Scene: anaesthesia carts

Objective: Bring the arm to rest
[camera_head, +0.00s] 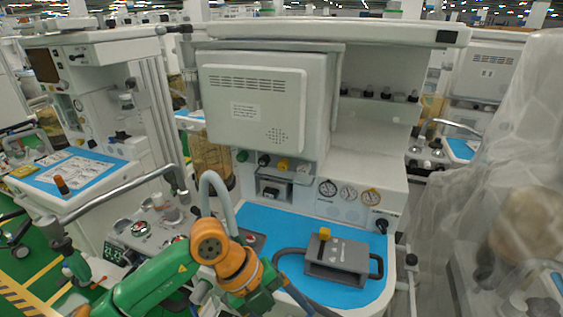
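My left arm, green with orange joints, comes in from the lower left. It bends at an orange joint in front of the middle cart, and its far end runs down to the bottom edge of the head view. I see no fingers of my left gripper there. My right arm and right gripper are not in view. The middle anaesthesia cart (370,160) stands before me, with a blue worktop (262,222). A grey box with a yellow knob (338,254) and a dark looped handle sits on that worktop.
A second cart with a blue top (88,170) stands at the left, with a grey rail (115,198) near my arm. A translucent plastic cover (500,170) drapes equipment at the right. Green floor with yellow lines (40,272) shows at lower left.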

